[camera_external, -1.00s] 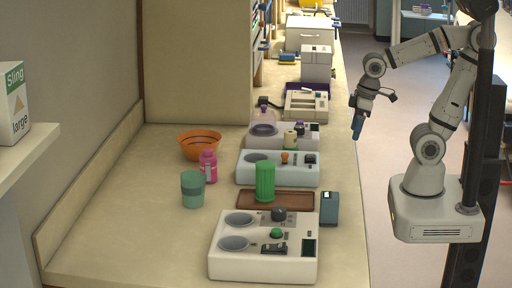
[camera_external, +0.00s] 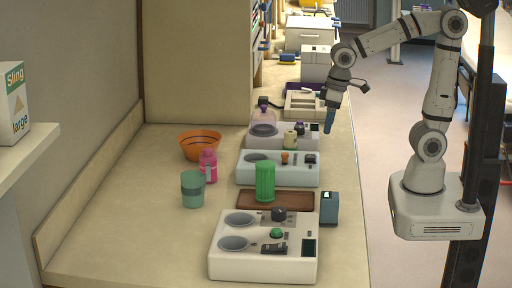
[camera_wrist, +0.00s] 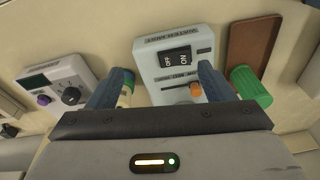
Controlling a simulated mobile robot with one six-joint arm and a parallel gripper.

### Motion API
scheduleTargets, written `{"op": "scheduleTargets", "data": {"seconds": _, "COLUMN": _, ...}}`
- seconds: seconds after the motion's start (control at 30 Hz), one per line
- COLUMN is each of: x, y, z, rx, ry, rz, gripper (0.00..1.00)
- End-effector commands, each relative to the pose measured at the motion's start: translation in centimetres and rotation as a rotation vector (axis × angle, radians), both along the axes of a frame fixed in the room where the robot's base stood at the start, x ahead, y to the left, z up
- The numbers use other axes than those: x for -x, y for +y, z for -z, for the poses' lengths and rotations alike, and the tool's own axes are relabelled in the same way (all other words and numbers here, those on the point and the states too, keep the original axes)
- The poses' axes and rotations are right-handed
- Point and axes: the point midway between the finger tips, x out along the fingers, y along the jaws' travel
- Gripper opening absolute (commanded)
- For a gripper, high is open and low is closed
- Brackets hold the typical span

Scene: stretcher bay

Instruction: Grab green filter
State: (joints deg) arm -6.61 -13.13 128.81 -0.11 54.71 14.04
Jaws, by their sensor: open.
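The green filter (camera_external: 265,182), a ribbed green cylinder, stands upright on or right at the brown tray (camera_external: 300,201) on the counter. In the wrist view the filter (camera_wrist: 252,88) is at the right, outside the right finger, with the brown tray (camera_wrist: 255,42) behind it. My gripper (camera_external: 328,124) is open and empty, above the counter's right side, behind and to the right of the filter. In the wrist view my gripper's two blue fingers (camera_wrist: 158,86) are spread wide, with a pale device between and beyond them.
A pale blue device (camera_external: 252,175) with an orange knob stands just behind the filter. A white device (camera_external: 225,262) is in front. A dark teal box (camera_external: 329,209) stands at right; a teal cup (camera_external: 193,188), pink bottle (camera_external: 208,165) and orange bowl (camera_external: 200,145) are left.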

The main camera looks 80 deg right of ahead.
Motion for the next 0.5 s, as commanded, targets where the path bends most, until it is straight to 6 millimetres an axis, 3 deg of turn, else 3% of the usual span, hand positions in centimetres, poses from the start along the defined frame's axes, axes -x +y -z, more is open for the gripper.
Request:
{"op": "scheduleTargets", "data": {"seconds": 0.1, "x": -4.6, "y": 3.1, "z": -0.6, "rx": -0.013, "ry": 0.042, "rz": 0.059, "gripper": 0.75}}
{"op": "scheduleTargets", "data": {"seconds": 0.3, "x": -11.3, "y": 9.1, "z": 0.3, "rx": -0.022, "ry": 0.103, "rz": 0.173, "gripper": 0.75}}
{"op": "scheduleTargets", "data": {"seconds": 0.5, "x": -15.7, "y": 14.9, "z": 2.5, "rx": -0.016, "ry": 0.149, "rz": 0.272, "gripper": 0.75}}
